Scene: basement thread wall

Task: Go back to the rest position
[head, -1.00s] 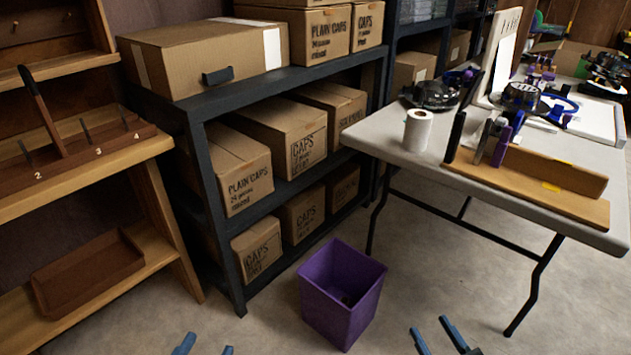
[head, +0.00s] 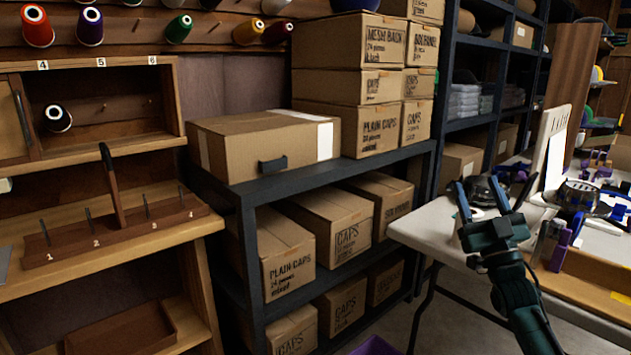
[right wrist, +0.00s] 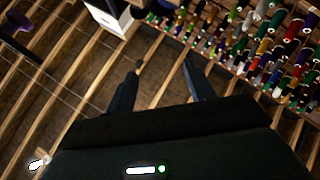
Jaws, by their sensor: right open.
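My right gripper (head: 479,188) is raised in the right part of the head view, its two fingers pointing up and spread apart with nothing between them. It appears in front of the table and the dark shelves behind. In the right wrist view its fingers (right wrist: 160,78) are also apart and empty, with a wall of thread spools (right wrist: 250,40) beyond. My left gripper is not in view.
A white-topped table (head: 425,233) with tools stands behind my right arm. A dark shelf (head: 330,172) holds cap boxes (head: 265,145). A wooden thread rack (head: 90,172) is at left. A purple bin's rim (head: 375,347) shows at the bottom.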

